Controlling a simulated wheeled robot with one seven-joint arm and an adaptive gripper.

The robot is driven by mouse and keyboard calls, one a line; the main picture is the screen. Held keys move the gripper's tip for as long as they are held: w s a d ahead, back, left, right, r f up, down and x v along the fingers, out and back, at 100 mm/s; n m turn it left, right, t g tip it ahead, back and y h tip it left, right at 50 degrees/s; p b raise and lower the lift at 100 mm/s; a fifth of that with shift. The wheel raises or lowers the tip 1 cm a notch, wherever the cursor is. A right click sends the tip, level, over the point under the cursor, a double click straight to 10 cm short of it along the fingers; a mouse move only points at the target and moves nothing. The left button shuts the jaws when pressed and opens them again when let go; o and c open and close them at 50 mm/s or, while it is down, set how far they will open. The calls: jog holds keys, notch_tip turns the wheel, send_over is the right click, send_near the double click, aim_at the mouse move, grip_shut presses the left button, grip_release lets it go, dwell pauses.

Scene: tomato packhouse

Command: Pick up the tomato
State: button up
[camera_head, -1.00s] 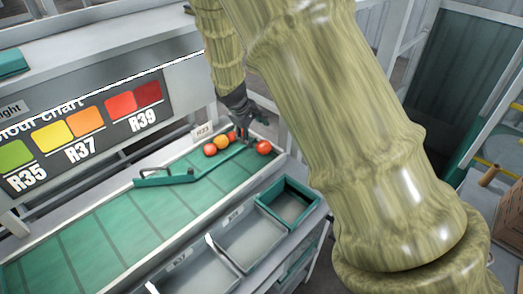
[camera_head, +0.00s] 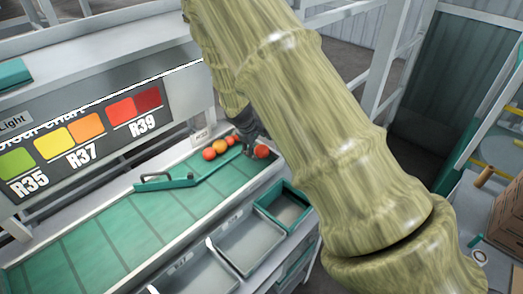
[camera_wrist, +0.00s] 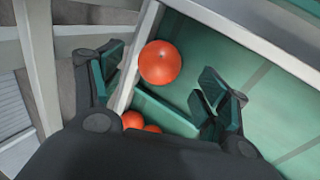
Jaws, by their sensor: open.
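A red-orange tomato (camera_wrist: 160,63) lies on the green belt near its end, beside the pale side rail. It also shows in the head view (camera_head: 262,151), just right of my gripper. In the wrist view my gripper (camera_wrist: 158,88) is open, with its green-padded fingers spread on either side of the tomato and nothing held between them. In the head view my gripper (camera_head: 250,142) is small and partly hidden by my arm. More tomatoes (camera_head: 221,145) lie in a row behind the green divider; two of them (camera_wrist: 133,120) show partly in the wrist view.
The green divider bar (camera_head: 166,183) with a handle crosses the belt (camera_head: 110,225). Grey bins (camera_head: 245,240) and a green-rimmed bin (camera_head: 283,188) stand along the front. A colour chart board (camera_head: 90,130) stands behind. The belt's left part is clear.

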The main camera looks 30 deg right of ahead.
aim_at(261, 149)
jog(key=shift+p+x, duration=0.9)
jog(key=shift+x, duration=1.05)
jog(key=shift+s, duration=0.1)
jog(key=c, duration=0.8)
